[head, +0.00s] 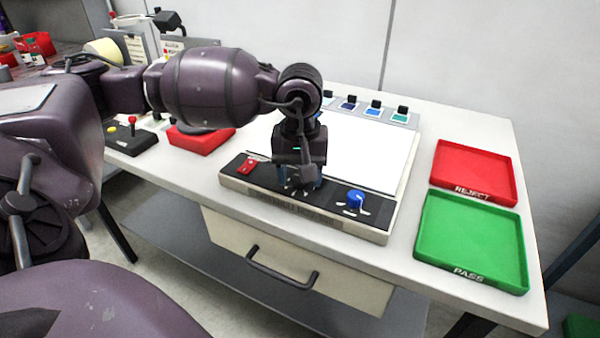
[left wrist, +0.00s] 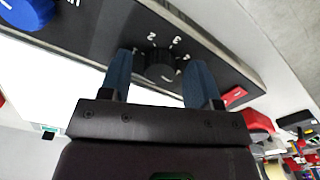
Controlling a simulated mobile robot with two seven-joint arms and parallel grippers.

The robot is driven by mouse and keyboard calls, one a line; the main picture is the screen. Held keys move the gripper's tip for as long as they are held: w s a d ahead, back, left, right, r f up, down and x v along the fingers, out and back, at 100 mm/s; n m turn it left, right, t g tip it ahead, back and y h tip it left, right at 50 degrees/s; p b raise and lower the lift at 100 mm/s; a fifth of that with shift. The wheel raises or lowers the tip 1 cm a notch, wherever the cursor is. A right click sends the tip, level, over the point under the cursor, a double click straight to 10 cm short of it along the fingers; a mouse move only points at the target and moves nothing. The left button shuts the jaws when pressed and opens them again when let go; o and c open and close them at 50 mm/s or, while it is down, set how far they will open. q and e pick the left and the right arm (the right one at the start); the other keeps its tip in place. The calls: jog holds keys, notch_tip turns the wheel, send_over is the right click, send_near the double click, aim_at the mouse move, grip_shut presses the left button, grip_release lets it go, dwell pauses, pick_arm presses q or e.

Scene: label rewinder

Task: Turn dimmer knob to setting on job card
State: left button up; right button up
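A black dimmer knob (left wrist: 160,66) sits on the dark front strip of the light box, with white numerals, 2 and 3 among them, printed around it. My left gripper (left wrist: 161,62) is open, its two blue fingers on either side of the knob with visible gaps. In the head view the left gripper (head: 303,183) points down at the strip and hides most of the knob. A blue knob (head: 356,201) is to its right and a red switch (head: 247,166) to its left. Papers (head: 136,48) stand at the back left; their text is unreadable, and I cannot tell which is the job card.
The light box's lit white panel (head: 375,155) lies behind the strip. A red REJECT tray (head: 474,143) and green PASS tray (head: 425,232) are at right. A red box (head: 205,143) and a small black control box with a red-topped lever (head: 133,124) are at left. A drawer handle (head: 283,270) juts out below.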

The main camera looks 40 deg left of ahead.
pick_arm(q)
notch_tip(320, 180, up, 11)
jog(key=p, duration=0.1)
dwell(0.6)
jog(key=shift+f, duration=0.15)
dwell(0.3)
